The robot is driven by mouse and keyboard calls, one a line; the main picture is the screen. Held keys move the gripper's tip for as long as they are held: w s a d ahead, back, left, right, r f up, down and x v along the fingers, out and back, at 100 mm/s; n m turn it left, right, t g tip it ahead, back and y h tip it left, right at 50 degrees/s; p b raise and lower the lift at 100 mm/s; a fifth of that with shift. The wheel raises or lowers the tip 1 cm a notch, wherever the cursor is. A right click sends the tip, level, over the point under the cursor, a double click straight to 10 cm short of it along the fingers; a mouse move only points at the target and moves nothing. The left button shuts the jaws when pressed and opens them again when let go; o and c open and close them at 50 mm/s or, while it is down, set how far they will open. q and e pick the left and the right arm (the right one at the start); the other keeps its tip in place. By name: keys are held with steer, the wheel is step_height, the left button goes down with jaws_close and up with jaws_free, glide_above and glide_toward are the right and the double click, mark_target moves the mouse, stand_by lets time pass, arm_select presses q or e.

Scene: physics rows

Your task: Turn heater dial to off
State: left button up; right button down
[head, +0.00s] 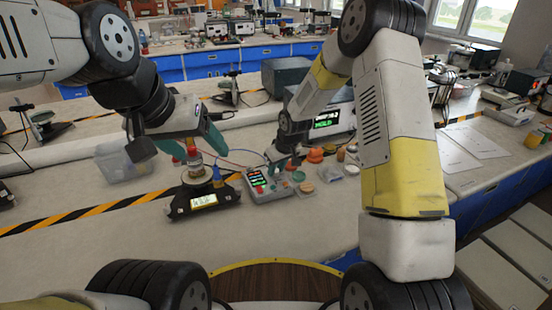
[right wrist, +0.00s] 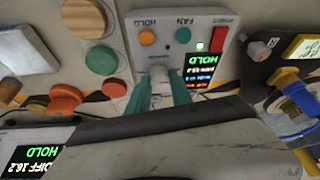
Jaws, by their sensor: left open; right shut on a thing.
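The heater unit (head: 268,187) is a small grey box with a lit display in the middle of the bench. In the right wrist view its panel (right wrist: 203,33) appears upside down, with an orange knob, a green knob, a red switch and a display reading HOLD. My right gripper (head: 279,169) is over the unit's back edge. In the right wrist view its teal fingers (right wrist: 163,90) are shut on the heater dial (right wrist: 159,73), which is mostly hidden between them; its pointer cannot be read. My left gripper (head: 195,147) is open, around or just above a red-capped bottle (head: 195,163).
The bottle stands on a black balance (head: 178,212) left of the unit. A clear plastic bin (head: 118,163) is further left. Orange and green caps (head: 315,155) lie close to the right of the unit. A grey instrument (head: 334,122) reading HOLD stands behind. The front bench is clear.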

stand_by(0.4)
steer(key=c, duration=1.1)
jaws_free()
steer(key=shift+c, duration=0.2)
steer(key=shift+r, duration=0.1)
steer(key=v, duration=0.7)
steer(key=shift+r, duration=0.3)
steer(key=shift+s+d, duration=0.1)
